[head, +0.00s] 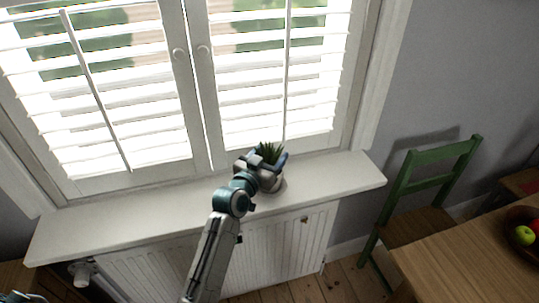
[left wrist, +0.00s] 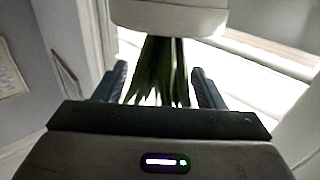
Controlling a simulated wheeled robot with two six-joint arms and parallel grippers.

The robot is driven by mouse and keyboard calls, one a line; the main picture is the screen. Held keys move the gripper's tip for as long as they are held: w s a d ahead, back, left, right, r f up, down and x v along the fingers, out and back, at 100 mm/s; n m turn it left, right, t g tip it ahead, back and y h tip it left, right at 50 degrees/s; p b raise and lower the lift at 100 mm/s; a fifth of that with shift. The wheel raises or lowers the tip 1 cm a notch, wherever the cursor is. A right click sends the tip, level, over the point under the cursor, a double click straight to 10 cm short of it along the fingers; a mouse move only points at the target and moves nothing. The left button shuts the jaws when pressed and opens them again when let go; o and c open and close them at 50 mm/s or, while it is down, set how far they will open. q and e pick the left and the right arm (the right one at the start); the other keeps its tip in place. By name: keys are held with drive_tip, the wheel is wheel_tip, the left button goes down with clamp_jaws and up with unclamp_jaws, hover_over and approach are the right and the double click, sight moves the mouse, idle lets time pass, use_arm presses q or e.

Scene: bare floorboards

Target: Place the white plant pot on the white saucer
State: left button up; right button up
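The white plant pot (head: 270,184) with a spiky green plant (head: 269,152) stands upright near the front edge of the white windowsill. A pale rim shows at its base on the right; it may be the white saucer (head: 281,187), but I cannot tell clearly. My left gripper (head: 268,163) is at the plant, just above the pot. In the left wrist view the picture is turned over: the pot (left wrist: 168,16) is at the top and its leaves (left wrist: 160,72) hang between my two fingers (left wrist: 160,84). The fingers are spread, with gaps beside the leaves.
Shuttered windows (head: 125,95) rise behind the windowsill (head: 130,223). A ribbed white panel (head: 275,250) is below it. A green chair (head: 425,190) and a wooden table (head: 480,260) with a fruit bowl (head: 521,240) stand at the right. The sill's left part is clear.

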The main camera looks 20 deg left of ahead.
use_arm(q)
drive_tip(key=shift+s, duration=0.15)
drive_tip(key=shift+s+a+f, duration=0.1)
drive_tip(key=shift+s, duration=0.2)
drive_tip(key=s+a+b, duration=0.2)
drive_tip(key=s, duration=0.9)
drive_tip(key=shift+b, duration=0.35)
